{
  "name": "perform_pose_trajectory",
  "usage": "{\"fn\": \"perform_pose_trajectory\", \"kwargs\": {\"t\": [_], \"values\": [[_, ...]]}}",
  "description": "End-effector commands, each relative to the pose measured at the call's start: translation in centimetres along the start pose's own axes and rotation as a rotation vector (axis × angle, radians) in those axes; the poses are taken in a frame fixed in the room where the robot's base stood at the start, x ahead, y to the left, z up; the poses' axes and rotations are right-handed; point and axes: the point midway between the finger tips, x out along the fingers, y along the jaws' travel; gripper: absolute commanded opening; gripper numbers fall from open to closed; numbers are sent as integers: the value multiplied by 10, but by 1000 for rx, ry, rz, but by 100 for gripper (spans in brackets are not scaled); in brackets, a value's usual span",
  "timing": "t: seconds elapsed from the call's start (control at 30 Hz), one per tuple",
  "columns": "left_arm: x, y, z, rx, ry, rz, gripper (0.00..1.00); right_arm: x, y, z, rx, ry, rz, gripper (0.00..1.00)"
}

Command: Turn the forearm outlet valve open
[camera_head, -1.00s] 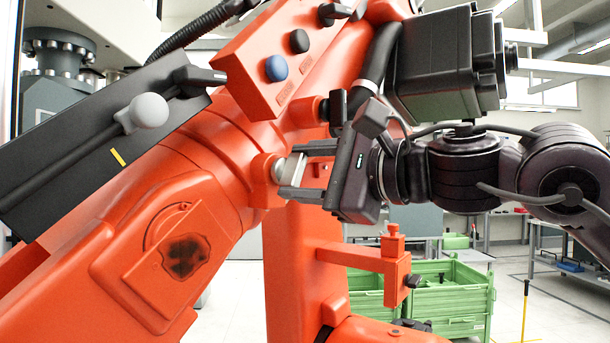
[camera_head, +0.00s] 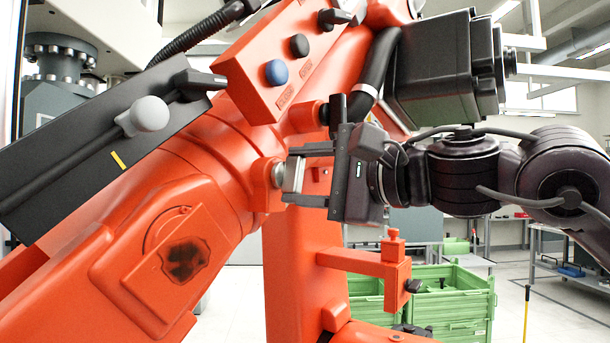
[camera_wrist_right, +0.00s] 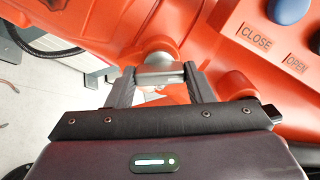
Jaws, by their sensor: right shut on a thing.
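The forearm outlet valve has a small silver handle (camera_head: 293,174) on a round metal stem at the side of the big orange arm (camera_head: 215,130). My right gripper (camera_head: 297,173) reaches in from the right, level with the valve. Its two dark fingers are shut on the handle, one above and one below it. In the right wrist view the silver handle (camera_wrist_right: 160,74) sits between the fingertips of my right gripper (camera_wrist_right: 160,82). The fingers hide part of the handle. My left gripper is not in view.
A panel with a blue button (camera_head: 276,71) and a black button (camera_head: 299,45) is above the valve. The labels CLOSE and OPEN show in the wrist view. Green crates (camera_head: 455,300) stand behind, lower right.

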Motion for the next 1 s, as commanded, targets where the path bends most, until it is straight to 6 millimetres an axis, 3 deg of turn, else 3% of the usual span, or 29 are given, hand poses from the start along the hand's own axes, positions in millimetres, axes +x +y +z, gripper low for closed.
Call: {"fn": "perform_pose_trajectory", "kwargs": {"t": [0.03, 0.17, 0.5, 1.0], "values": [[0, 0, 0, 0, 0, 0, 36, 0, 1, 0, 0, 0, 2, 51], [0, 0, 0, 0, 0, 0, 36, 0, 1, 0, 1, 0, 2, 68], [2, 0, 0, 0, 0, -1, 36, -4, 1, 0, 0, 0, 0, 69], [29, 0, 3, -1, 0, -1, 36, -74, 2, -1, 0, 0, 0, 69]]}}
